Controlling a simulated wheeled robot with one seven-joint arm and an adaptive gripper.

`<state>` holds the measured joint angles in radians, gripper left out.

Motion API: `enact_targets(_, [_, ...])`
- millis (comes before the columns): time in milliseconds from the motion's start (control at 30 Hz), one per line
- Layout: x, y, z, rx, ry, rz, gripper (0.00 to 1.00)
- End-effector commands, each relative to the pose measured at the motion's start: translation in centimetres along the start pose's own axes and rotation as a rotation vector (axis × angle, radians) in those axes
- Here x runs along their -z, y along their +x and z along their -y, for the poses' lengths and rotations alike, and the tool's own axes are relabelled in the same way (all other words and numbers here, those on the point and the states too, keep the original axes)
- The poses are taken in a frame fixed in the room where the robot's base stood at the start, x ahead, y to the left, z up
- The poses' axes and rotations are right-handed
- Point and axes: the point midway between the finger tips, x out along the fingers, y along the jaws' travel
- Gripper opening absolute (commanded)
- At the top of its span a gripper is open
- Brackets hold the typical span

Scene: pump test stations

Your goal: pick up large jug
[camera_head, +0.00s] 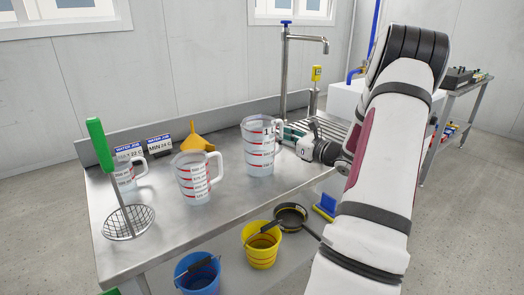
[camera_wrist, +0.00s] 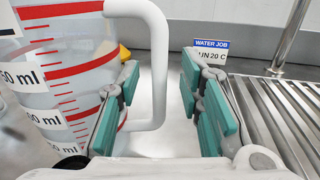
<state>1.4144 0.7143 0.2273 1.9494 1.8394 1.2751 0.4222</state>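The large jug (camera_head: 258,148) is clear with red markings and a white handle; it stands upright on the steel table. It fills the left of the wrist view (camera_wrist: 65,75). My gripper (camera_head: 290,133) is at the jug's right side, by the handle. In the wrist view my gripper (camera_wrist: 165,105) is open, its teal finger pads wide apart. The upright bar of the handle (camera_wrist: 157,65) shows between the pads, with visible gaps on both sides. I cannot tell whether the left finger is inside the handle loop.
A medium jug (camera_head: 194,178) and a small jug (camera_head: 124,176) stand left on the table, with an orange funnel (camera_head: 196,138) behind. A green-handled strainer (camera_head: 128,222) is front left. A tap (camera_head: 286,65) rises behind. Buckets, yellow (camera_head: 262,247) and blue (camera_head: 198,276), sit below.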

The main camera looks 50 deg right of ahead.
Motion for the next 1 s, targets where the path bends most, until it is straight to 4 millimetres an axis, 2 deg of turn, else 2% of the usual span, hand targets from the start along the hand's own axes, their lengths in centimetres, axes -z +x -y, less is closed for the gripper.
enact_targets(167, [0.0,0.1,0.0,0.0,0.0,0.0,0.34])
enact_targets(200, [0.0,0.1,0.0,0.0,0.0,0.0,0.29])
enact_targets(333, [0.0,0.1,0.0,0.0,0.0,0.0,0.0])
enact_targets(767, [-0.2,0.0,0.0,-0.001,0.0,0.0,0.0])
enact_targets(1000, [-2.1,0.1,-0.1,-0.001,-0.001,0.001,0.0])
